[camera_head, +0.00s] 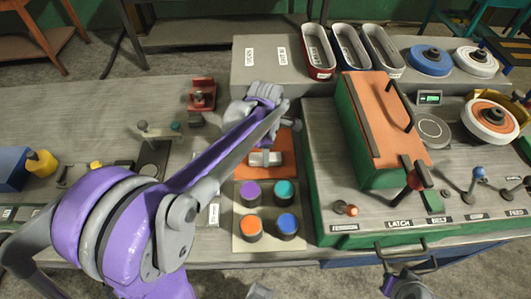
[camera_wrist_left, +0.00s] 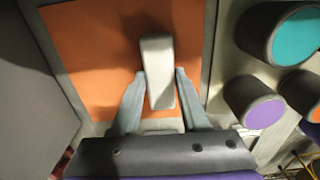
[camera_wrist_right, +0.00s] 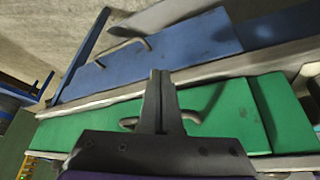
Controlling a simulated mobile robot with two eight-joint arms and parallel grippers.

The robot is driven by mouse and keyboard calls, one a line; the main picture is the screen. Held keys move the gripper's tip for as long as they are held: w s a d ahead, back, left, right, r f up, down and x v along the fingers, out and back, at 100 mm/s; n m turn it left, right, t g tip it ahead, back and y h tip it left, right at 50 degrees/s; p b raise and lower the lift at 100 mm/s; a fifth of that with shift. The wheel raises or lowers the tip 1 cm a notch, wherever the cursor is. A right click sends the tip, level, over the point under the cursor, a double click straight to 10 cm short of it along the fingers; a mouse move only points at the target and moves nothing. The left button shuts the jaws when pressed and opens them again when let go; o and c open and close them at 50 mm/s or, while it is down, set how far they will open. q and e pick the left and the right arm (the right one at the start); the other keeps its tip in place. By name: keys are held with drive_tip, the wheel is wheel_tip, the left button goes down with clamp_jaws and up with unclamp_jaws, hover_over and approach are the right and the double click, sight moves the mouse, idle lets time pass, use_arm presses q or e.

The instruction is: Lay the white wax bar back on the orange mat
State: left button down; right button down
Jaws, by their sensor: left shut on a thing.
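The white wax bar (camera_head: 264,159) is over the orange mat (camera_head: 245,166) in the head view, and its pale block shows in the left wrist view (camera_wrist_left: 157,60). My left gripper (camera_wrist_left: 160,78) is shut on the bar, with one finger on each side. The bar lies within the mat's outline in the left wrist view; whether it touches the mat I cannot tell. The left forearm covers part of the mat in the head view. My right gripper (camera_wrist_right: 160,78) is shut and empty, in front of a green panel with a handle.
A pale tray (camera_head: 240,240) with purple, teal, orange and blue-topped pots stands just in front of the mat. The green-sided machine (camera_head: 310,180) with an orange lid stands close on the right. Red, navy and grey bins (camera_head: 318,52) stand behind on a raised grey box.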

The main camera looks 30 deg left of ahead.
use_arm(q)
drive_tip(key=shift+c, duration=2.1)
unclamp_jaws()
drive_tip(key=shift+f, duration=0.1)
drive_tip(key=shift+r, duration=0.25)
wheel_tip(320, 180, up, 12)
drive_tip(key=p, duration=0.1)
drive_tip(key=shift+f, duration=0.1)
